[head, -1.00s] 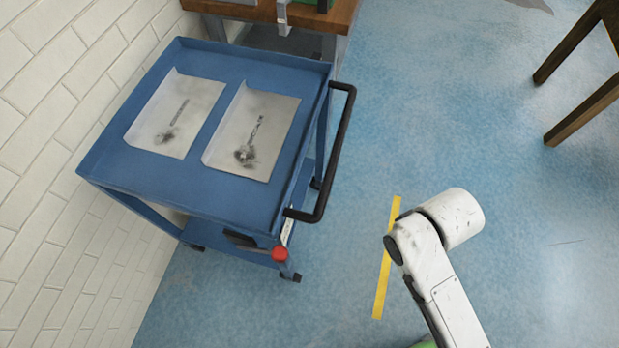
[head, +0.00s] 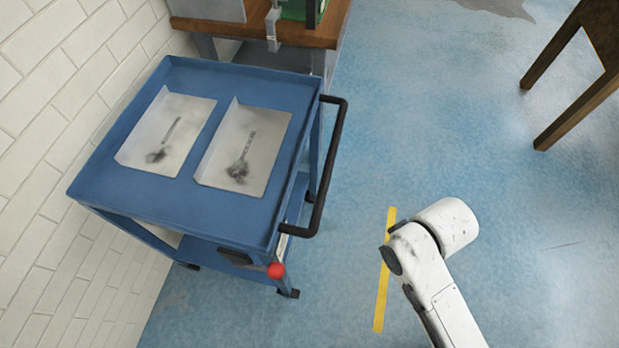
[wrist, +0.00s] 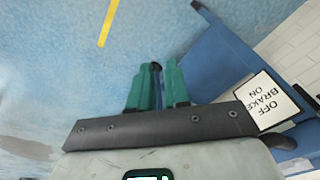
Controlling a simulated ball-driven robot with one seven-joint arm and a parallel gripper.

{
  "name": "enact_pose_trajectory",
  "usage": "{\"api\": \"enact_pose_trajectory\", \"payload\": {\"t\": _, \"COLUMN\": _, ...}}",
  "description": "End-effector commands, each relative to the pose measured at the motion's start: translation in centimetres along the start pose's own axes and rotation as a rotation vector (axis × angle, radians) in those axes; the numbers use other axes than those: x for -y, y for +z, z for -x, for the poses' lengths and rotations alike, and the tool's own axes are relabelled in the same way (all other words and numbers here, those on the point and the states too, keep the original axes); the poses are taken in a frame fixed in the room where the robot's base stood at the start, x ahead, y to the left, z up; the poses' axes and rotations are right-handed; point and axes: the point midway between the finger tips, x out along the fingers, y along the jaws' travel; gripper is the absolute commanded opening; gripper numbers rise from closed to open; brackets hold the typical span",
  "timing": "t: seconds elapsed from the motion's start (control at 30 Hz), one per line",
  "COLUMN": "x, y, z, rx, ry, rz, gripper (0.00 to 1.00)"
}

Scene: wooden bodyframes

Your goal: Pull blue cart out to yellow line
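The blue cart (head: 160,213) stands against the white brick wall in the head view. It has a black handle (head: 331,170) on its right side and a red knob (head: 276,271) at its near corner. The yellow line (head: 383,285) lies on the floor right of the cart, also at upper left in the wrist view (wrist: 108,22). My gripper (wrist: 157,72) shows in the wrist view with two green fingers slightly apart. A narrow dark shape shows between them; I cannot tell what it is. The cart's brake label (wrist: 270,98) is to the right. The head view does not show my gripper.
Two metal sheets (head: 243,150) lie on the cart top. A wooden-topped bench (head: 240,28) stands behind the cart. Wooden legs (head: 580,110) stand at upper right. The floor between the cart and those legs is clear apart from my white arm (head: 425,265).

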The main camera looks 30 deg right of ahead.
Motion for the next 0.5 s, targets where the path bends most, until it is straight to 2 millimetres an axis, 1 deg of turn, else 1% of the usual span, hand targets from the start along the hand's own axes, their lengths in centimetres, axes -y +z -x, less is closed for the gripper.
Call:
{"api": "enact_pose_trajectory", "payload": {"t": 0.03, "x": 0.3, "y": -0.5, "z": -1.6, "rx": -0.026, "ry": -0.045, "rz": -0.022, "gripper": 0.22}}
{"api": "enact_pose_trajectory", "payload": {"t": 0.1, "x": 1.1, "y": -1.8, "z": -3.3, "rx": -0.081, "ry": -0.135, "rz": -0.065, "gripper": 0.29}}
{"api": "enact_pose_trajectory", "payload": {"t": 0.17, "x": 1.9, "y": -3.0, "z": -4.8, "rx": -0.138, "ry": -0.233, "rz": -0.116, "gripper": 0.34}}
{"api": "enact_pose_trajectory", "payload": {"t": 0.23, "x": 2.8, "y": -4.9, "z": -6.0, "rx": -0.214, "ry": -0.355, "rz": -0.185, "gripper": 0.41}}
{"api": "enact_pose_trajectory", "payload": {"t": 0.3, "x": 3.5, "y": -6.7, "z": -6.7, "rx": -0.290, "ry": -0.479, "rz": -0.260, "gripper": 0.48}}
{"api": "enact_pose_trajectory", "payload": {"t": 0.37, "x": 3.9, "y": -8.3, "z": -7.0, "rx": -0.355, "ry": -0.585, "rz": -0.329, "gripper": 0.48}}
{"api": "enact_pose_trajectory", "payload": {"t": 0.4, "x": 4.0, "y": -9.4, "z": -7.0, "rx": -0.400, "ry": -0.657, "rz": -0.375, "gripper": 0.48}}
{"api": "enact_pose_trajectory", "payload": {"t": 0.5, "x": 3.8, "y": -11.9, "z": -6.5, "rx": -0.510, "ry": -0.837, "rz": -0.500, "gripper": 0.48}}
